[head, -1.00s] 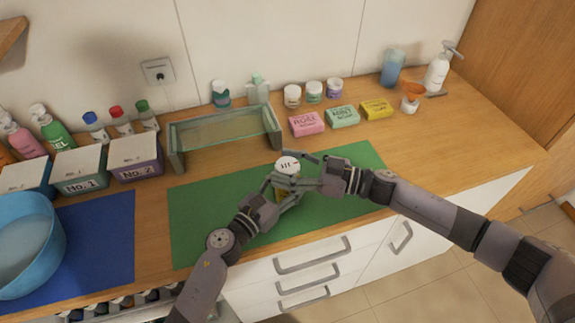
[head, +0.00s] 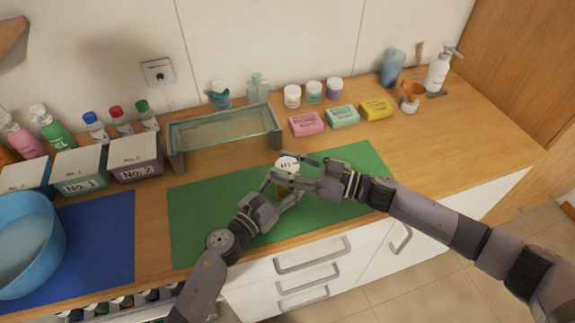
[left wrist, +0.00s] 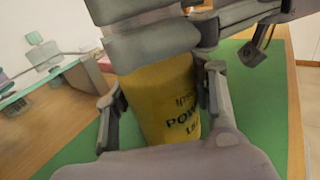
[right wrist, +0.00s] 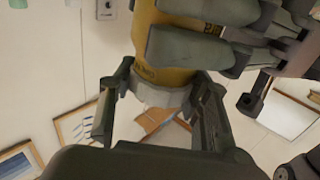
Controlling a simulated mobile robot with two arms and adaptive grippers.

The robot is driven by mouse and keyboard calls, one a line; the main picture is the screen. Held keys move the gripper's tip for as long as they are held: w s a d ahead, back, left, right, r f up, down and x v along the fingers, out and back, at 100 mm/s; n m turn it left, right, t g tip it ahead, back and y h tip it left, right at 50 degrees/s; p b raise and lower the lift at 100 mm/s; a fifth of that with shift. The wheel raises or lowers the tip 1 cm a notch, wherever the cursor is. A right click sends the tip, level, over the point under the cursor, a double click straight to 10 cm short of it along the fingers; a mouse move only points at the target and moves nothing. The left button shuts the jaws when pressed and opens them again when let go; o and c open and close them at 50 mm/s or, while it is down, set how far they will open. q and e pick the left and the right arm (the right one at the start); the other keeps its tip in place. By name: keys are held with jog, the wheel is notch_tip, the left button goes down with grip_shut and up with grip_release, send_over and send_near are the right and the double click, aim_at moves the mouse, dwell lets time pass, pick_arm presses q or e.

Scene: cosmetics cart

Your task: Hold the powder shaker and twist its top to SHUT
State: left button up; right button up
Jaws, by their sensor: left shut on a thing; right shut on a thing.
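The powder shaker has a yellow body (left wrist: 163,95) with dark lettering and a white top (head: 287,162) with dark marks. It is held upright over the green mat (head: 215,205). My left gripper (head: 282,194) is shut around the yellow body, one finger on each side in the left wrist view. My right gripper (head: 297,177) is shut on the white top, which also shows between its fingers in the right wrist view (right wrist: 160,97). The fingers of both grippers hide much of the shaker in the head view. The marks on the top are too small to read.
A glass-topped stand (head: 225,130) is behind the mat. Pink, mint and yellow soap boxes (head: 343,116) and small jars (head: 314,91) stand behind it to the right. Numbered boxes (head: 135,157) and a blue basin (head: 27,245) are at left. The mat's right part is clear.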

jog(key=m+t+h, duration=0.2)
jog(key=m+t, duration=0.1)
jog(key=m+t+h, duration=0.2)
jog(key=t+h, duration=0.1)
jog(key=t, duration=0.1)
jog(key=shift+s+a+m, duration=0.1)
jog(key=shift+a+m, duration=0.1)
jog(key=shift+m, duration=0.2)
jog(key=m+t+h, duration=0.3)
jog(key=shift+r+h, duration=0.15)
jog(key=shift+h, duration=0.65)
jog(key=shift+d+m+h, duration=0.2)
jog(key=shift+m+h, duration=0.1)
jog(key=shift+m, duration=0.1)
jog(key=o, duration=1.2)
jog(key=v, duration=1.2)
jog(key=shift+f, duration=0.4)
